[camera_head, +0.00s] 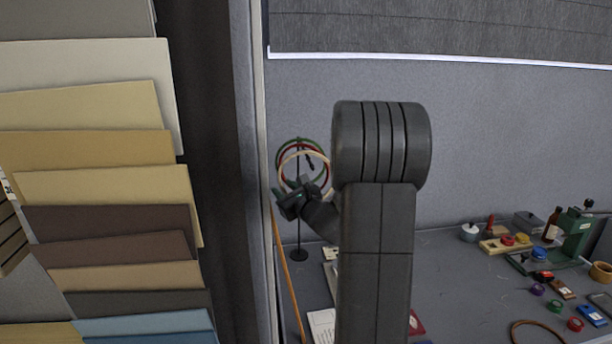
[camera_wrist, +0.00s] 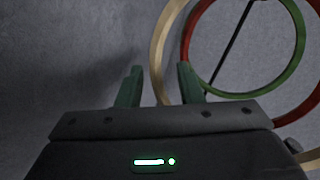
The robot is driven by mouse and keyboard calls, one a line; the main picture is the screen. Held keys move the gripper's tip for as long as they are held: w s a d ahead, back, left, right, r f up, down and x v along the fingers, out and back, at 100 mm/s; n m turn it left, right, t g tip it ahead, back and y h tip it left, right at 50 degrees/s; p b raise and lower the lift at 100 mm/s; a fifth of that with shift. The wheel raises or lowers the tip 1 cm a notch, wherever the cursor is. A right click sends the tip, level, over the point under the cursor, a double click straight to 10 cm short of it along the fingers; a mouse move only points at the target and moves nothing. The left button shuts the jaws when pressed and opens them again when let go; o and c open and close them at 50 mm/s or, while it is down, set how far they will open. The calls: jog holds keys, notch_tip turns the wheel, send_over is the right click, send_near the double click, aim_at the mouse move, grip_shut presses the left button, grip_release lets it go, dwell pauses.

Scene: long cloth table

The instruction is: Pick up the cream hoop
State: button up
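The cream hoop (camera_head: 303,152) hangs with a red hoop (camera_head: 282,152) and a green hoop (camera_head: 296,140) on a dark stand (camera_head: 299,254) by the grey wall. My gripper (camera_head: 294,192) is at the lower left part of the hoops in the head view. In the wrist view my gripper (camera_wrist: 159,78) is open, its two green fingers apart. The cream hoop (camera_wrist: 155,48) runs down through the gap between them, closer to the right finger. I cannot tell how deep it sits there. The red hoop (camera_wrist: 187,38) and green hoop (camera_wrist: 238,94) are to the right, outside the fingers.
The table (camera_head: 452,285) holds several small items at the right, including a green press (camera_head: 578,232) and a brown bottle (camera_head: 554,226). An orange-brown stick (camera_head: 286,272) leans left of the stand. Shelved coloured sheets (camera_head: 95,148) fill the left.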

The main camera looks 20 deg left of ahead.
jog(key=shift+p+x, duration=0.3)
jog(key=shift+x, duration=0.85)
grip_shut()
jog(key=shift+r, duration=0.15)
